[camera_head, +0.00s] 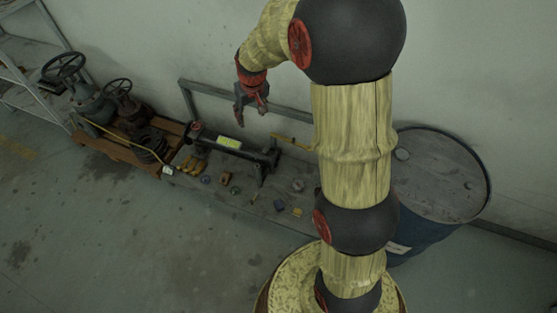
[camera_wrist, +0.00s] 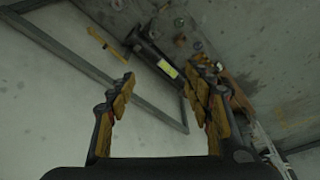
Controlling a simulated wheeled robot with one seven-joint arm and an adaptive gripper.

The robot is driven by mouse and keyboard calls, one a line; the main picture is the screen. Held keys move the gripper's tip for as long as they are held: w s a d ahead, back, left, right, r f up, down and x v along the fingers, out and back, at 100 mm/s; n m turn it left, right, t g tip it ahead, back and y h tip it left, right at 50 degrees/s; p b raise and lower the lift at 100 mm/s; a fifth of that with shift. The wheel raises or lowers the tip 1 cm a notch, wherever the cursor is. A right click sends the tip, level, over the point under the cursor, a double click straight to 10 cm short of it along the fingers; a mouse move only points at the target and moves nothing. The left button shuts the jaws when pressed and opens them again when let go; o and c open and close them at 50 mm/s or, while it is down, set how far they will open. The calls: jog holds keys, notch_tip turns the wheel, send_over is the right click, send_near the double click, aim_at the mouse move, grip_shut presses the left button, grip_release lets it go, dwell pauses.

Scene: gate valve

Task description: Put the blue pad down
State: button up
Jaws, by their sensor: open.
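My gripper (camera_head: 251,109) is raised above the far side of the workbench, near the wall, with its fingers pointing down. In the wrist view my gripper (camera_wrist: 160,78) has its two fingers wide apart, with nothing between them. A small blue piece (camera_head: 279,205), which looks like the blue pad, lies on the workbench (camera_head: 245,196) near its front edge. It is well below my gripper and to the right, not touching it. It is too small to make out in detail. I cannot pick out the pad in the wrist view.
A dark valve assembly with a yellow label (camera_head: 229,142) stands on the bench. Several small parts lie in front of it, with yellow gloves (camera_head: 192,162) at left. A blue drum (camera_head: 440,215) stands at right. Large handwheel valves (camera_head: 90,100) sit on a pallet at left.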

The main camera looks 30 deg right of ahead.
jog(key=s+a+r+t, duration=0.1)
jog(key=s+a+r, duration=0.1)
jog(key=s+r, duration=0.45)
jog(key=s+a+r, duration=0.3)
jog(key=s+r, duration=0.3)
jog(key=r, duration=0.1)
jog(key=s+a+r, duration=0.1)
jog(key=s+r, duration=0.1)
jog(key=s, duration=0.7)
jog(key=s+a+r+t, duration=0.1)
jog(key=s+r, duration=0.1)
jog(key=s, duration=0.8)
jog(key=shift+a+n+t, duration=0.3)
jog(key=shift+a, duration=0.1)
notch_tip(320, 180, up, 2)
jog(key=shift+w+r+p, duration=0.1)
jog(key=shift+r+p, duration=0.15)
jog(key=shift+p, duration=0.9)
jog(key=shift+o, duration=0.6)
